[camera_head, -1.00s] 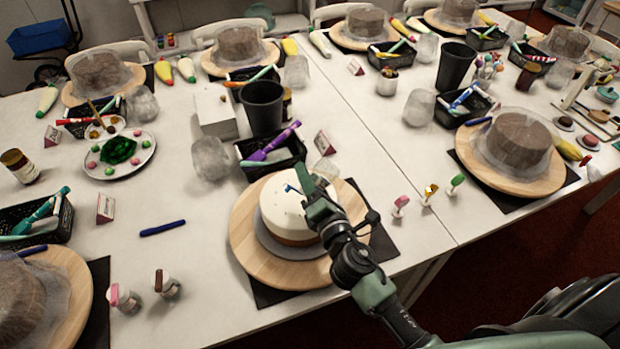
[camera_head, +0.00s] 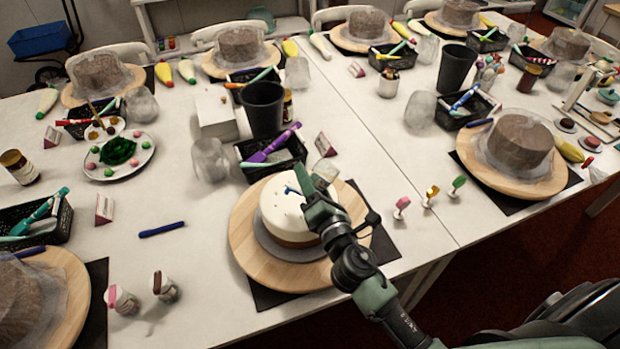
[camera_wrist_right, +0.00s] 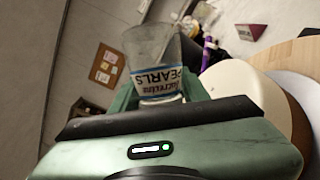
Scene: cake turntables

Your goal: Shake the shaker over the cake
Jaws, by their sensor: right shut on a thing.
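The white-topped cake (camera_head: 276,207) stands on a round wooden turntable (camera_head: 252,258) at the front middle of the table. A few small dark specks show on its top. My right gripper (camera_head: 312,193) is above the cake's right part. In the right wrist view it is shut on the shaker (camera_wrist_right: 152,62), a clear jar whose label reads "PEARLS" upside down. The cake (camera_wrist_right: 233,85) shows there to the right of the shaker. In the head view the gripper largely hides the shaker. My left gripper is not in view.
A black basket (camera_head: 262,172) with pens and a black cup (camera_head: 262,108) stand behind the cake. Small stamps (camera_head: 428,196) stand to its right. Two small jars (camera_head: 165,288) stand at the front left. Other turntables carry wrapped brown cakes (camera_head: 520,142).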

